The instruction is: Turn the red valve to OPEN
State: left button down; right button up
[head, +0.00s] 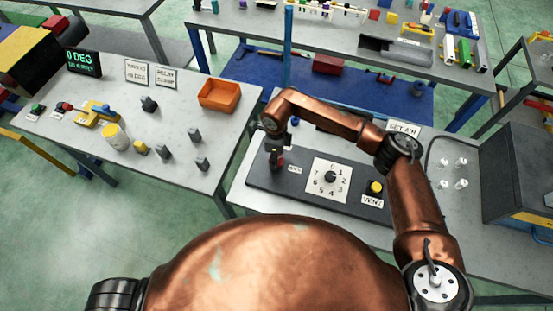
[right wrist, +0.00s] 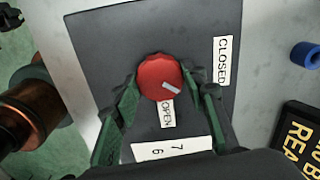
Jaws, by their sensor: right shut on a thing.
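The red valve (right wrist: 156,73) is a round red knob on a dark panel (right wrist: 105,45). Its pale pointer mark (right wrist: 171,88) sits on the lower right of the knob, between the OPEN label (right wrist: 167,113) below and the CLOSED label (right wrist: 227,60) at right. My right gripper (right wrist: 165,85) is shut on the valve, with one green finger on each side. In the head view my right gripper (head: 275,158) reaches down to the panel's left end and hides most of the valve. My left gripper is not in view.
A numbered dial (head: 331,178) and a yellow VENT button (head: 375,187) are on the same panel, right of the valve. A display (head: 84,62) reading 0 DEG stands on the left table. An orange bin (head: 219,95) and several grey pegs are there too.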

jog(key=m+b, duration=0.1)
jog(key=m, duration=0.3)
jog(key=shift+d+m, duration=0.1)
jog(key=shift+m, duration=0.2)
jog(key=m, duration=0.5)
jog(key=shift+m+b, duration=0.3)
jog(key=shift+b, duration=0.05)
jog(key=o, duration=1.2)
jog(key=shift+c, duration=0.2)
jog(key=shift+r, duration=0.15)
notch_tip(320, 180, up, 12)
